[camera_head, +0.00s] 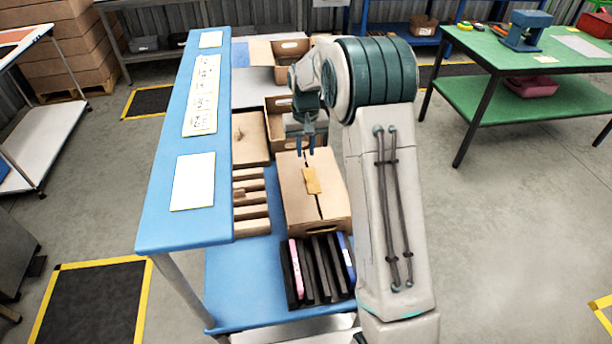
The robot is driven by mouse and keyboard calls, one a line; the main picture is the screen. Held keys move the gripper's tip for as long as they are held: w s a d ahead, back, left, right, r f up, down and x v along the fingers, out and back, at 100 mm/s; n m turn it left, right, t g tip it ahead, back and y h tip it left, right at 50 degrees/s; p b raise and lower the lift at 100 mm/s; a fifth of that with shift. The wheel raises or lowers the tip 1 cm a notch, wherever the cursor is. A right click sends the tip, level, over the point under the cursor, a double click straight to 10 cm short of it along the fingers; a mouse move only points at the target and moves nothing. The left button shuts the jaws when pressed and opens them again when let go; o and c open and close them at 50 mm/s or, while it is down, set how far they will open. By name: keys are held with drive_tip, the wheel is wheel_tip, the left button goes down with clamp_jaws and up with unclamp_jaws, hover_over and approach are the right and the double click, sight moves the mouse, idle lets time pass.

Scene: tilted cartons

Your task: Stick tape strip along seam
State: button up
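A closed brown carton (335,205) stands on the lower blue shelf. A dark seam runs lengthwise between its top flaps. A short orange-tan tape strip (312,181) lies on the carton top over the middle of the seam, roughly lined up with it. My gripper (305,151) points down over the far end of the carton, behind the strip and apart from it. Its two fingers show a gap with nothing seen between them. My arm hides part of the carton's right surroundings.
A black slotted rack (318,270) stands in front of the carton. A divided cardboard holder (251,200) is at its left, and open boxes (278,127) stand behind. The raised blue shelf (184,225) with paper sheets overhangs at left. A green table (480,52) stands at right.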

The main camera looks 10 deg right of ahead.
sight(305, 177)
wheel_tip(305, 177, down, 10)
drive_tip(key=b, duration=0.6)
clamp_jaws()
drive_tip(key=shift+r, duration=0.15)
drive_tip(key=shift+r+p, duration=2)
drive_tip(key=shift+r, duration=1.45)
